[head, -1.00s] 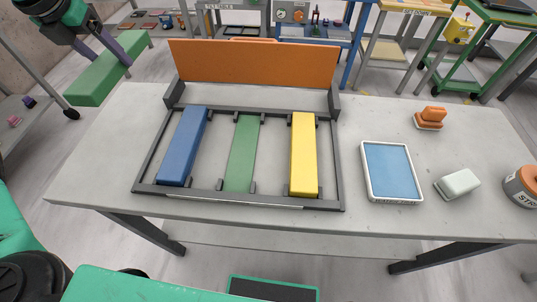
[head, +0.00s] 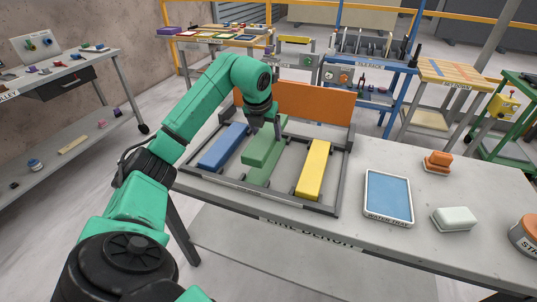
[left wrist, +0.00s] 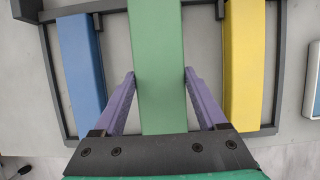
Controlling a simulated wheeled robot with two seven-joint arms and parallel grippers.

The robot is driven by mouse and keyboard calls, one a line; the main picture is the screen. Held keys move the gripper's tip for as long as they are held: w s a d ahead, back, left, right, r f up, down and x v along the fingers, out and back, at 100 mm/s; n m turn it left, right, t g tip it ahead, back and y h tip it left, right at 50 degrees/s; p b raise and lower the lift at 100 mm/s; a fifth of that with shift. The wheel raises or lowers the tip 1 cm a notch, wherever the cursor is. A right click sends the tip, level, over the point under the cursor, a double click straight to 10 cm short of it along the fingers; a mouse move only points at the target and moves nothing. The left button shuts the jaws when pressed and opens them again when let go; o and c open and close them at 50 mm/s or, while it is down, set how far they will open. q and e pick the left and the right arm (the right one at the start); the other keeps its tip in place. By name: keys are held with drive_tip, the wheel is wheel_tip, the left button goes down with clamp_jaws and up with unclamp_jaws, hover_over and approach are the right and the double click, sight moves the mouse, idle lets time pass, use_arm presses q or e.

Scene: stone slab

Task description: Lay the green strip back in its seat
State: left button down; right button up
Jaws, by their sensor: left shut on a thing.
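The green strip (head: 258,149) is held in my left gripper (head: 266,127), above the frame's middle slot. The green seat (head: 262,172) shows partly below it, and the strip hides its far part. In the left wrist view the green strip (left wrist: 158,60) runs lengthwise between the two purple fingers of my left gripper (left wrist: 159,85). There it hides the seat, so I cannot tell the exact gap or alignment. The blue strip (head: 223,146) lies left in the dark frame (head: 205,180), and the yellow strip (head: 314,168) lies right. My right gripper is not in view.
An orange board (head: 320,112) stands upright along the frame's back edge. To the right on the slab table (head: 340,232) are a blue water tray (head: 388,195), an orange block (head: 437,162), a white block (head: 453,219) and a round tub (head: 526,236).

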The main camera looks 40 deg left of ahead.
sight(264, 139)
use_arm(q)
wheel_tip(264, 139, down, 7)
drive_tip(key=shift+d+r, duration=0.1)
unclamp_jaws()
drive_tip(key=v, duration=1.2)
drive_tip(key=shift+s+d, duration=0.1)
